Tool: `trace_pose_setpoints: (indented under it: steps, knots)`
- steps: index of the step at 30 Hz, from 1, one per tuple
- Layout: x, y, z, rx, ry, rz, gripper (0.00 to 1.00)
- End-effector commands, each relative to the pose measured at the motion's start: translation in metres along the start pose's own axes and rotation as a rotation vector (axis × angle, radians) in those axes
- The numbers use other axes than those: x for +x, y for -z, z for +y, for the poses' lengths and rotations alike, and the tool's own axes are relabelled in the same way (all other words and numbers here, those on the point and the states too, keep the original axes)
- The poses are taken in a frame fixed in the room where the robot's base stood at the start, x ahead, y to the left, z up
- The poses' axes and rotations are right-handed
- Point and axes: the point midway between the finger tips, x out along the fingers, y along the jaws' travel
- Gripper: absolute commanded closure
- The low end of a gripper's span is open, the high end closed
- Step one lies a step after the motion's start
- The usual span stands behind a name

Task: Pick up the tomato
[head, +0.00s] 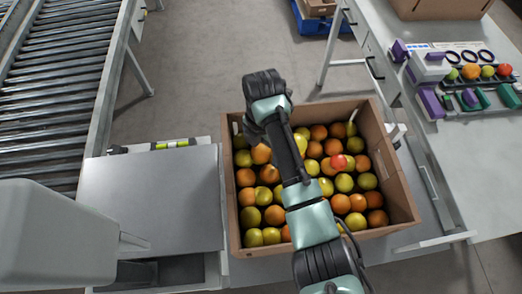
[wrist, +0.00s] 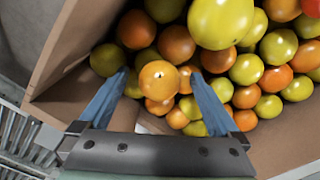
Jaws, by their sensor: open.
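My gripper (wrist: 160,76) is open over the box. In the head view my arm crosses the box and hides the fingers and some tomatoes. A red tomato (head: 339,161) shows right of the arm.
The cardboard wall (wrist: 75,40) is close to the left finger in the wrist view. A roller conveyor (head: 55,80) runs at the left. A grey table (head: 150,195) stands left of the box.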

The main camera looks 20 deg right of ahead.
Motion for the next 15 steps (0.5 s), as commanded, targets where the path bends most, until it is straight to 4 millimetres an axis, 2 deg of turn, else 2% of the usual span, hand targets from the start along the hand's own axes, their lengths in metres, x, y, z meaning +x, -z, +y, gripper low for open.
trace_pose_setpoints:
  steps: [4,5,12,15]
  knots:
    - [-0.0001,0.0000,-0.0001,0.000,0.000,0.000,0.02]
    - [-0.0001,0.0000,-0.0001,0.000,0.000,0.000,0.05]
    - [-0.0002,0.0001,-0.0002,0.001,0.000,0.000,0.48]
    - [-0.0004,0.0000,-0.0001,0.001,0.000,0.000,0.64]
